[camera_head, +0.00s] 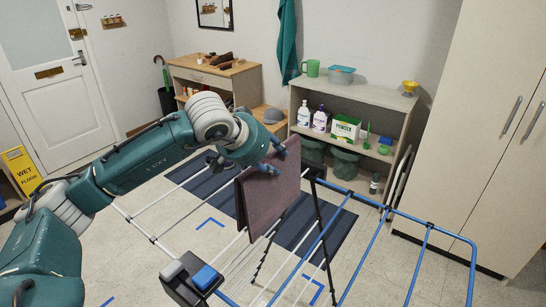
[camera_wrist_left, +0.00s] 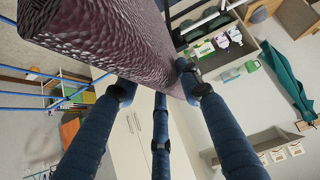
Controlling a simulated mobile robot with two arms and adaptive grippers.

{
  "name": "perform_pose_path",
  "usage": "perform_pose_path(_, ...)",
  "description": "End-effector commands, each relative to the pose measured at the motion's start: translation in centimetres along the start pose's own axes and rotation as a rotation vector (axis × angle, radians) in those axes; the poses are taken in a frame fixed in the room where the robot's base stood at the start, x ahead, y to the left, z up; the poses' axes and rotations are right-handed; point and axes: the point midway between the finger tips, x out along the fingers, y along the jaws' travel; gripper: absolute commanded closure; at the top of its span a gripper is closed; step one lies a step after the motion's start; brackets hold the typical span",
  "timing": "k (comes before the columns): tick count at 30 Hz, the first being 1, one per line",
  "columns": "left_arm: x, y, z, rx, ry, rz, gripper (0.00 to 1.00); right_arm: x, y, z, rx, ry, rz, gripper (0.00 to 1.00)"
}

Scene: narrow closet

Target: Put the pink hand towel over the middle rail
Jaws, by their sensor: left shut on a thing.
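The pink hand towel, a dull mauve cloth (camera_head: 268,195), hangs folded and upright over the drying rack. My left gripper (camera_head: 277,158) is shut on its upper edge. In the left wrist view, the towel (camera_wrist_left: 110,40) runs up from between the fingers (camera_wrist_left: 155,88). The drying rack has blue tubes on its right wing (camera_head: 420,222) and pale rails on its left (camera_head: 148,237). The towel hides part of the rack's centre, so I cannot tell which rail is the middle one or whether the cloth touches it. My right gripper is not in view.
A low shelf (camera_head: 350,88) with bottles and a powder box stands behind the rack. A tall cabinet (camera_head: 480,130) is close on the right. A wooden dresser (camera_head: 212,75) and a yellow wet-floor sign (camera_head: 22,172) are at the left. A striped mat lies under the rack.

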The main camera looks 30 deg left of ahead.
Motion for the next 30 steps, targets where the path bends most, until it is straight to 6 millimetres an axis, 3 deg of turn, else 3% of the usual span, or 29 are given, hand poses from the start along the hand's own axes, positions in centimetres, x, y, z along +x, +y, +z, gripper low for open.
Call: perform_pose_path(30, 4.2, -0.1, 4.1, 0.000, 0.005, 0.001, 1.00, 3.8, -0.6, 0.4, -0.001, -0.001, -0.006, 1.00)
